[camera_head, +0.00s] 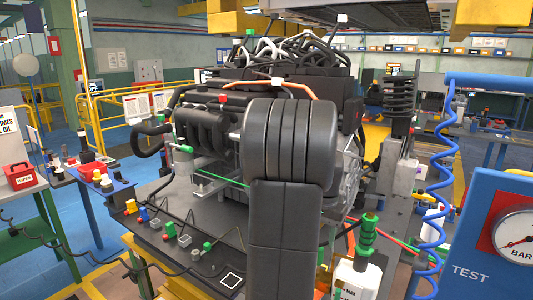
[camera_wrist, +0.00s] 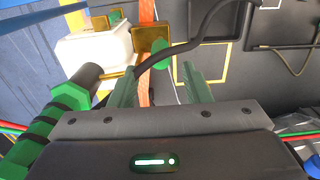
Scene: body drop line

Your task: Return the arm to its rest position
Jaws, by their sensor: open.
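My gripper (camera_wrist: 160,85) shows in the wrist view with its two green fingers apart. No object is clamped between them. A black hose (camera_wrist: 205,40) crosses close to the fingertips; I cannot tell whether it touches them. My arm (camera_head: 287,150) stands large and dark grey in the middle of the head view, raised in front of the engine (camera_head: 215,125). It hides part of the engine and the table. My gripper cannot be made out in the head view.
A green hexagonal fitting (camera_wrist: 70,97) and a white container (camera_wrist: 95,48) lie close left of the fingers. In the head view, a white bottle (camera_head: 357,278), a blue coiled hose (camera_head: 437,185) and a blue TEST panel with a gauge (camera_head: 480,235) stand to the right.

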